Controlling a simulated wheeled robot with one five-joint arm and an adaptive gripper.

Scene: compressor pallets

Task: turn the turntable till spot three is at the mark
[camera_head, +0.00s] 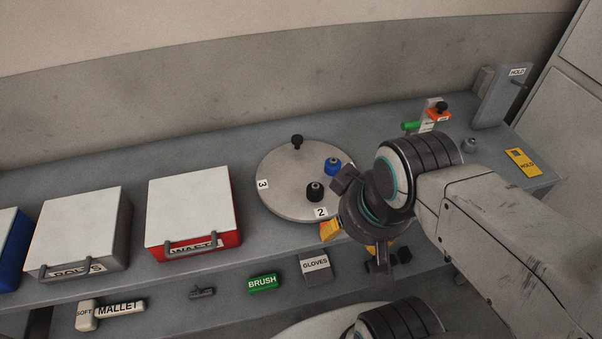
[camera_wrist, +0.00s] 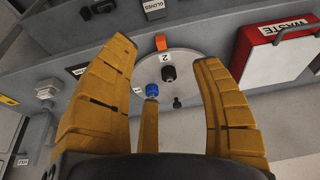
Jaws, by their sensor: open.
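The round grey turntable (camera_head: 285,202) lies on the bench. Its label three (camera_head: 263,184) is on the left rim and its label two (camera_head: 320,211) on the near rim. Label two also shows in the wrist view (camera_wrist: 165,71), right beside an orange tab (camera_wrist: 160,42) at the turntable's edge. A black upright knob (camera_head: 297,141) stands at the far rim. A black piece (camera_head: 315,191) and a blue piece (camera_head: 333,166) sit on the turntable. My gripper (camera_head: 352,239) is open and empty, above the turntable's near right side. Its yellow fingers frame the turntable in the wrist view (camera_wrist: 165,60). Label three is hidden there.
A red waste box (camera_head: 236,213) and a grey box (camera_head: 126,235) stand left of the turntable. A brush block (camera_head: 263,282) and a gloves block (camera_head: 315,268) lie on the lower shelf.

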